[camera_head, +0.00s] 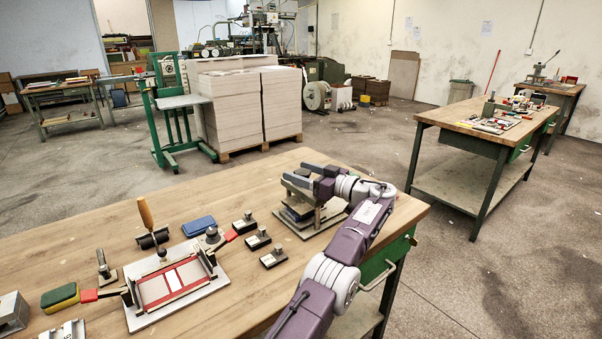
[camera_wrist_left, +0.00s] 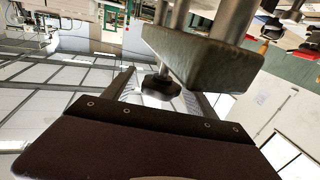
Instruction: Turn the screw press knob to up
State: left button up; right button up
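The screw press (camera_head: 305,218) stands on a pale base plate near the table's right end. My left gripper (camera_head: 294,171) is at the top of the press, with its two fingers apart. In the left wrist view, the press shows as a thick grey-green plate (camera_wrist_left: 205,62) with metal columns. A dark faceted knob (camera_wrist_left: 160,87) on a metal shaft lies between my left fingers, with a gap visible at each side. My right gripper is not in view.
The wooden table (camera_head: 90,235) also holds a framed red fixture (camera_head: 172,285), several small black blocks with posts, a blue box (camera_head: 199,226) and a yellow-green sponge (camera_head: 60,298). Stacked grey board (camera_head: 235,105) stands behind the table.

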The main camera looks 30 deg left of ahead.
aim_at(310, 173)
pick_arm(q)
jog(key=d, duration=0.2)
jog(key=d+p, duration=0.1)
jog(key=d, duration=0.2)
jog(key=s+d+p, duration=0.1)
jog(key=d, duration=0.2)
jog(key=shift+d+r, duration=0.1)
jog(key=shift+r, duration=0.1)
jog(key=shift+d+f, duration=0.25)
jog(key=shift+d, duration=0.15)
